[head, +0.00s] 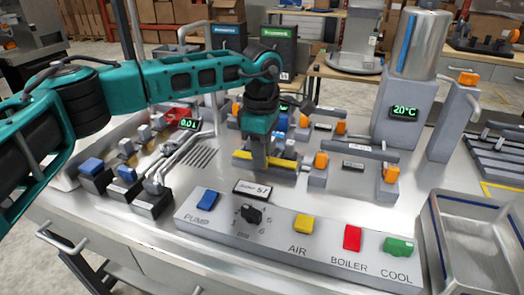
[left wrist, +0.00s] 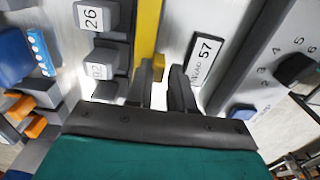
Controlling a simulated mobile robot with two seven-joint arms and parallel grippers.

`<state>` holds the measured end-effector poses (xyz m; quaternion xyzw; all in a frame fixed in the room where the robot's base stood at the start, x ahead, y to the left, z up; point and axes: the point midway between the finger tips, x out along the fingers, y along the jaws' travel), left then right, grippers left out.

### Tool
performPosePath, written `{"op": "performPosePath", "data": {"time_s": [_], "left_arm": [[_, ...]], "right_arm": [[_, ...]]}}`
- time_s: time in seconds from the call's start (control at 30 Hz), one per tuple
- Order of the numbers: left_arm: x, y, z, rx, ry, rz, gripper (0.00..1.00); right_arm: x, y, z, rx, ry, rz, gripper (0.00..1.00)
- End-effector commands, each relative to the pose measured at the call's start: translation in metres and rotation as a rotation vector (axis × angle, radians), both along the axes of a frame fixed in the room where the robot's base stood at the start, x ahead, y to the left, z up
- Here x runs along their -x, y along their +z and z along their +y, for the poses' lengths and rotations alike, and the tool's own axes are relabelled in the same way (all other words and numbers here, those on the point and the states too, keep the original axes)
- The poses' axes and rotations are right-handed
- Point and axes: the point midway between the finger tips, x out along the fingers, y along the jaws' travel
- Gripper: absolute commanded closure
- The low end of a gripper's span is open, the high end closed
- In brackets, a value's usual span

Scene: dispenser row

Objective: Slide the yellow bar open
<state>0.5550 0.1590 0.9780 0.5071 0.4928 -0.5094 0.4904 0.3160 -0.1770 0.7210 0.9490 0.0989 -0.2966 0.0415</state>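The yellow bar (head: 285,163) lies across a grey block in the middle of the steel counter. In the left wrist view the yellow bar (left wrist: 149,30) runs up from between the fingers, with a small yellow tab (left wrist: 159,66) on its side. My left gripper (head: 260,166) points down over the bar and hides its middle. In the left wrist view the fingers of my left gripper (left wrist: 161,85) stand apart, with the tab showing near the gap. I cannot tell whether either finger touches it. My right gripper is not in view.
A control panel (head: 300,238) with coloured buttons and a knob stands in front. Orange-handled fixtures (head: 353,166) stand right of the bar, metal taps (head: 172,165) left. A metal cylinder dispenser (head: 417,45) is at the back right, an empty steel basin (head: 475,225) at the right.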

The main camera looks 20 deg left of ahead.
Motion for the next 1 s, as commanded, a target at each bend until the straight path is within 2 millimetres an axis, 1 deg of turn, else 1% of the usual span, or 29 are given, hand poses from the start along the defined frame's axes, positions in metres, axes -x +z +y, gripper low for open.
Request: {"op": "performPosePath", "data": {"time_s": [0.03,0.07,0.1,0.43,0.57,0.67,1.0], "left_arm": [[0.002,-0.002,-0.001,-0.001,-0.003,0.007,0.77],[0.002,-0.002,-0.001,-0.001,-0.003,0.007,0.74],[0.002,-0.002,-0.001,0.0,-0.003,0.006,0.73],[0.0,-0.001,0.0,0.0,-0.002,0.001,0.73],[0.0,0.005,0.0,0.001,-0.001,-0.002,0.73],[-0.001,0.019,-0.001,0.001,-0.001,-0.003,0.73],[-0.001,0.093,-0.001,0.0,-0.002,-0.003,0.73]], "right_arm": [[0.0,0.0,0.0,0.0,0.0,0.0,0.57],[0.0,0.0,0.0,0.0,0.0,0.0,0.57],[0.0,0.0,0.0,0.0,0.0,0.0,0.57],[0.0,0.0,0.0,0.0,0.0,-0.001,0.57],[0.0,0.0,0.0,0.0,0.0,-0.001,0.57],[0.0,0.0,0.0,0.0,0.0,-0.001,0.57],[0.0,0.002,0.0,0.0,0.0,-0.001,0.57]]}}
